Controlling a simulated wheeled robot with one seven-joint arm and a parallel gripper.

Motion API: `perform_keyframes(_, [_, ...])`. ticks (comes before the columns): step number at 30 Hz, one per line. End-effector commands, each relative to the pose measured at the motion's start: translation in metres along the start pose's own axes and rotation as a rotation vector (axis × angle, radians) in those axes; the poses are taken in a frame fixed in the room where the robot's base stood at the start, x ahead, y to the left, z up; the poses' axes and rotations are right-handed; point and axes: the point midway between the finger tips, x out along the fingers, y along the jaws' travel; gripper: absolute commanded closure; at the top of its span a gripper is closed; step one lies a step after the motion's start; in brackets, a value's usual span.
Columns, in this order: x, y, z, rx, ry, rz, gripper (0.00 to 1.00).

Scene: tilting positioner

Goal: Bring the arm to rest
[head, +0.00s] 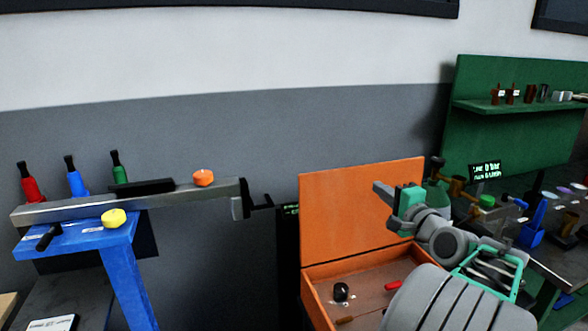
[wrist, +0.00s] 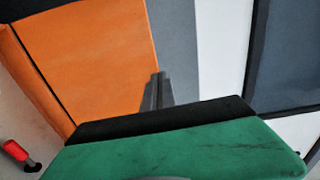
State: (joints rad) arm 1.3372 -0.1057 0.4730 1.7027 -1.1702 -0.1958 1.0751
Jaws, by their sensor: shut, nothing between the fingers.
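My gripper (head: 381,190) is at the right of the head view, in front of the raised orange lid and above the orange box. Its fingers are shut with nothing between them and point left. In the wrist view the closed dark fingers (wrist: 158,92) stand past the green and black hand, against the orange lid. My grey arm bends up from the lower right of the head view.
The open orange box (head: 318,309) holds a black knob (head: 341,291) and a red piece (head: 393,285); its lid (head: 345,205) stands up. At left, a blue stand (head: 118,250) carries a grey beam. A cluttered bench (head: 560,262) and green shelf board (head: 480,80) stand right.

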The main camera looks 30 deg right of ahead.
Motion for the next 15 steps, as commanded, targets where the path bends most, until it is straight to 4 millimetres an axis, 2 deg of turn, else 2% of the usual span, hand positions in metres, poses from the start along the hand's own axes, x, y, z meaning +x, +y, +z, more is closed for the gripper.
perform_keyframes(2, [0.000, 0.009, 0.005, -0.119, -0.022, 0.037, 1.00])
perform_keyframes(3, [-0.002, 0.027, 0.007, -0.223, -0.048, 0.102, 1.00])
perform_keyframes(5, [-0.010, 0.072, -0.001, -0.382, -0.076, 0.261, 1.00])
perform_keyframes(6, [-0.019, 0.104, -0.004, -0.440, -0.097, 0.360, 1.00])
perform_keyframes(9, [-0.051, 0.172, -0.007, -0.528, -0.164, 0.579, 1.00])
perform_keyframes(12, [-0.088, 0.220, -0.004, -0.570, -0.237, 0.757, 1.00])
perform_keyframes(15, [-0.129, 0.253, 0.003, -0.587, -0.309, 0.912, 1.00])
